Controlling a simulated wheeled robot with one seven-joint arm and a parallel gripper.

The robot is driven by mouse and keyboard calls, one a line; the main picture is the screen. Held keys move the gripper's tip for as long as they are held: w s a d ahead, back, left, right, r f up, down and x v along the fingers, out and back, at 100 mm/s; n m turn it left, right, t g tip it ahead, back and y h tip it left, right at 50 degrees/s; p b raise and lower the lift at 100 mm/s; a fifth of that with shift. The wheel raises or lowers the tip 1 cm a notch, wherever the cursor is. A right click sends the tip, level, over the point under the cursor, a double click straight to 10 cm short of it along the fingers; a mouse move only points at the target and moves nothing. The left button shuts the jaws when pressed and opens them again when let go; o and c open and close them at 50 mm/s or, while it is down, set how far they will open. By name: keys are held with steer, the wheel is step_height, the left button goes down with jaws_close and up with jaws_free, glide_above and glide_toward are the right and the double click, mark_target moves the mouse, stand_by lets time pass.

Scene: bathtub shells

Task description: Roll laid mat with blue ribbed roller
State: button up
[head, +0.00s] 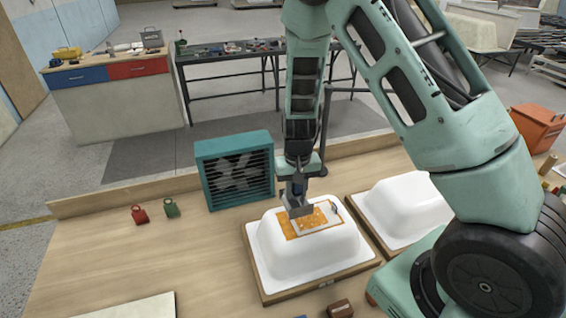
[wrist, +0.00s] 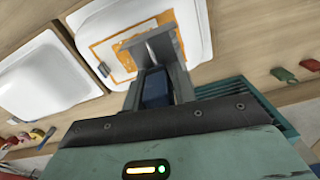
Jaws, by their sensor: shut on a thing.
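A white upturned tub shell (head: 270,255) sits on a wooden base on the bench. On its top is an orange patch with a pale-edged mat (head: 318,219) lying flat over it; the shell (wrist: 190,18) and patch also show in the wrist view. My gripper (head: 296,203) is low over the mat's left part. Its fingers (wrist: 158,85) are shut on a blue piece, which looks like the handle of the roller (wrist: 154,90). The roller's ribs cannot be made out, and I cannot tell whether it touches the mat.
A second white shell (head: 405,208) stands close on the right. A small grey tool (head: 335,208) lies at the mat's right edge. The bench's left is mostly clear.

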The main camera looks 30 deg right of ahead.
mark_target(295, 200)
steer(key=shift+w+r, duration=0.15)
steer(key=shift+w, duration=0.1)
steer(key=shift+f, duration=0.2)
steer(key=shift+f+b, duration=2.05)
steer(key=shift+f, duration=0.2)
steer(key=shift+f+b, duration=1.25)
steer(key=shift+f, duration=0.3)
steer(key=shift+d, duration=0.1)
steer(key=shift+s+d+b, duration=0.3)
steer(key=shift+d+b, duration=0.2)
steer(key=shift+d, duration=1.25)
steer(key=shift+s+d+b, duration=0.35)
steer(key=shift+d+b, duration=0.1)
steer(key=shift+d, duration=1.25)
steer(key=shift+s+d+b, duration=0.3)
steer(key=shift+d+b, duration=0.2)
steer(key=shift+d, duration=1.25)
steer(key=shift+w+a+r+p, duration=0.1)
steer(key=shift+a+p, duration=0.1)
steer(key=shift+a, duration=0.4)
steer(key=shift+w+a+p, duration=0.1)
steer(key=shift+a+p, duration=0.05)
steer(key=shift+a, duration=0.45)
steer(key=shift+w+a+f+p, duration=0.1)
steer(key=shift+w+a+p, duration=0.1)
steer(key=shift+a, duration=1.1)
steer(key=shift+w+a+f+p, duration=0.1)
steer(key=shift+w+a+p, duration=0.1)
steer(key=shift+a, duration=1.05)
